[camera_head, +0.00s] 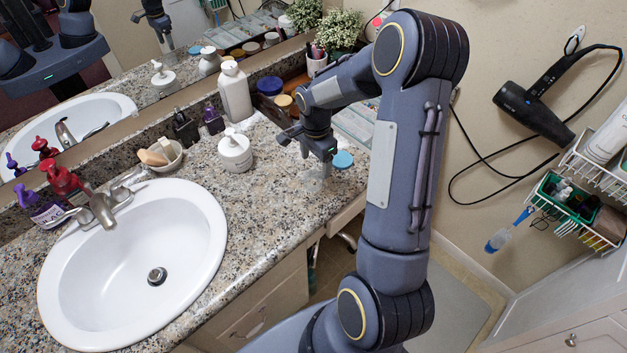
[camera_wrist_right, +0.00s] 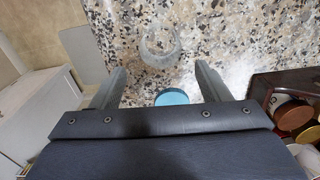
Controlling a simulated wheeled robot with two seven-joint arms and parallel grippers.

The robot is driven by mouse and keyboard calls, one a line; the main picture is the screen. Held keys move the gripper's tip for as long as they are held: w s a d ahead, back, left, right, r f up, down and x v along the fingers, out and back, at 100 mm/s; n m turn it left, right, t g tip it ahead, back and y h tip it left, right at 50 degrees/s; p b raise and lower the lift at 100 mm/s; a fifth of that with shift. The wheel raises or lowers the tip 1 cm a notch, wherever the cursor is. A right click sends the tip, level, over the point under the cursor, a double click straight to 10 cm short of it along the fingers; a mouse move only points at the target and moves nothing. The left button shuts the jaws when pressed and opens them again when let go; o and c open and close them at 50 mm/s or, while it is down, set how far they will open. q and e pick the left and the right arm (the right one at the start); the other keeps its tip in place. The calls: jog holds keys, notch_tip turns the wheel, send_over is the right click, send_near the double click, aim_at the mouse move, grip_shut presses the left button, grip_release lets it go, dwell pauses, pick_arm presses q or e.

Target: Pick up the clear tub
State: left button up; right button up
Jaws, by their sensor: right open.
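The clear tub (camera_head: 314,181) is see-through and hard to make out on the granite counter in the head view. In the right wrist view the clear tub (camera_wrist_right: 160,42) shows as a faint round outline beyond the fingertips, about centred between them. My right gripper (camera_head: 318,152) is low over the counter, just behind the tub in the head view. In the wrist view its two fingers (camera_wrist_right: 160,78) are apart with no object held between them. My left gripper is not in view.
A blue round lid (camera_head: 343,160) lies beside the gripper; the wrist view shows it (camera_wrist_right: 172,97) too. A white jar (camera_head: 235,153) stands left, and a wooden tray (camera_wrist_right: 285,95) with jars is close by. The sink (camera_head: 190,215) is left. The counter's front edge is near.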

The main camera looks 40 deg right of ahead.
aim_at(313, 177)
jog(key=f, duration=0.4)
jog(key=f+p, duration=0.1)
jog(key=f, duration=0.2)
jog(key=shift+a, duration=0.35)
jog(key=shift+c, duration=0.3)
jog(key=c, duration=0.8)
